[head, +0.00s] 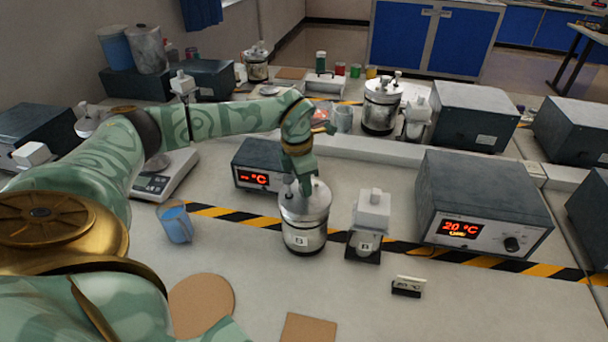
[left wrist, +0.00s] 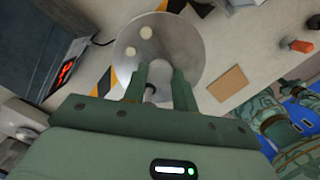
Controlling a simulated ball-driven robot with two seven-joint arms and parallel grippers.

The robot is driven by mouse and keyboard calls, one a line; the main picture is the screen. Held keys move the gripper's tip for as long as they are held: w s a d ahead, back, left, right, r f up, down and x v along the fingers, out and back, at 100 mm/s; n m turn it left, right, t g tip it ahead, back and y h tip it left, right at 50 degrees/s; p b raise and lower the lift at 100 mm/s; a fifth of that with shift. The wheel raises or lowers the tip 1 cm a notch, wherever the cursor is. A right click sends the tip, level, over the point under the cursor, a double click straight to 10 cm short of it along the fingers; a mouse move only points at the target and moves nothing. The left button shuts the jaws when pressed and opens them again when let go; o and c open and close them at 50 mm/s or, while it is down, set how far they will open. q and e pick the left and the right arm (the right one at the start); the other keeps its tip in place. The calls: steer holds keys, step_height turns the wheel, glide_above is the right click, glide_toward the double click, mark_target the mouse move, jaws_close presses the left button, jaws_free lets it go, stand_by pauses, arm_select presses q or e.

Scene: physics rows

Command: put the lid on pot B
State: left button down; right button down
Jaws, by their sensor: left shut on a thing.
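A steel pot (head: 304,236) with a small label, hard to read for certain, stands upright on the bench near the middle of the head view. A round metal lid (head: 316,196) is at its top; I cannot tell whether it is fully seated. My left gripper (head: 304,182) points down from above, its fingers shut on the lid's dark knob. In the left wrist view the left gripper (left wrist: 158,88) closes on that knob, and the grey lid (left wrist: 180,45) shows two pale round stubs. The pot's opening is hidden. My right gripper is not in view.
A box reading 20 °C (head: 485,205) and a small white-topped device (head: 371,215) stand right of the pot. A smaller display box (head: 262,160) is behind left. A blue mug (head: 175,222) and cork mat (head: 202,305) lie left. Another lidded pot (head: 380,108) stands behind.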

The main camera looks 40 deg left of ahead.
arm_select(q)
steer(key=shift+f, duration=0.3)
stand_by(0.5)
steer(key=c, duration=1)
jaws_free()
steer(key=shift+c, duration=0.2)
steer(key=shift+r+p, duration=3.95)
steer(key=shift+r, duration=0.05)
steer(key=shift+r, duration=0.1)
